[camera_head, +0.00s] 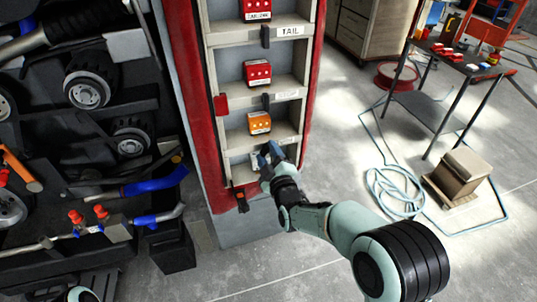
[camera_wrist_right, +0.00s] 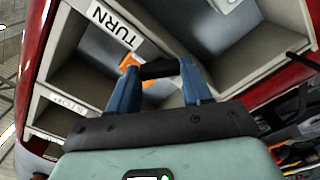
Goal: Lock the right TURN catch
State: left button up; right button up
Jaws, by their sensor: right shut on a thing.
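My right gripper (camera_head: 268,155) reaches into the red-framed rack at the lower bays. In the right wrist view its two blue fingers (camera_wrist_right: 160,78) are closed on a black catch (camera_wrist_right: 160,68) on the shelf edge beside the TURN label (camera_wrist_right: 115,25). An orange part (camera_wrist_right: 130,62) shows just past the fingers. In the head view the gripper hides this catch, so I cannot tell its angle there. An orange box (camera_head: 259,122) sits in the bay above the gripper. My left gripper is not in view.
Red boxes (camera_head: 257,73) sit in upper bays, with a black catch (camera_head: 265,37) by the TAIL label (camera_head: 290,30). Shelves with wheels and hoses (camera_head: 90,80) stand left. A coiled hose (camera_head: 397,192), cardboard box (camera_head: 458,172) and table (camera_head: 440,60) are right. Open floor lies between.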

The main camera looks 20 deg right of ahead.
jog(key=n, duration=0.3)
jog(key=shift+n+p, duration=0.6)
jog(key=shift+n, duration=1.5)
jog(key=o, duration=1.1)
jog(key=shift+c, duration=0.2)
jog(key=shift+s, duration=0.15)
jog(key=s, duration=1.3)
jog(key=shift+d, duration=0.2)
